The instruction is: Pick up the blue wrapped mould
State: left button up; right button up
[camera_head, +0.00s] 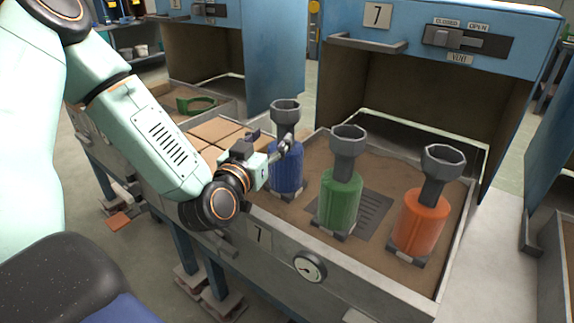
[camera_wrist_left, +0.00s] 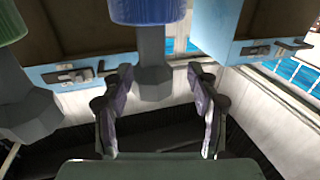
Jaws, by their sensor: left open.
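The blue wrapped mould (camera_head: 287,172) stands upright at the left end of the sand tray, with a grey neck and an octagonal grey cup on top. My left gripper (camera_head: 284,146) reaches it from the left, at the height where the blue wrap meets the neck. In the left wrist view the blue wrap (camera_wrist_left: 148,8) is at the top, with its grey neck lined up between the open fingers (camera_wrist_left: 160,82). Finger contact cannot be told. My right gripper is not in view.
A green wrapped mould (camera_head: 341,200) and an orange one (camera_head: 421,222) stand to the right in the same tray (camera_head: 385,290). A gauge (camera_head: 310,266) is on its front. Behind is an open blue oven marked 7 (camera_head: 445,45). Brown blocks (camera_head: 214,130) lie in a tray at left.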

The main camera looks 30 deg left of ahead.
aim_at(282, 131)
pick_arm(q)
jog(key=w, duration=0.1)
jog(key=w+b, duration=0.1)
jog(key=w, duration=0.1)
jog(key=shift+d+f, duration=0.15)
jog(key=shift+d, duration=0.2)
jog(key=w, duration=0.1)
jog(key=w+b, duration=0.1)
jog(key=shift+w+a, duration=0.4)
jog(key=shift+w+d+b, duration=0.15)
jog(key=shift+w+b, duration=0.15)
jog(key=shift+w, duration=0.15)
jog(key=shift+s, duration=0.2)
jog(key=shift+c, duration=0.9)
jog(key=shift+w, duration=0.15)
jog(key=c, duration=0.9)
grip_shut()
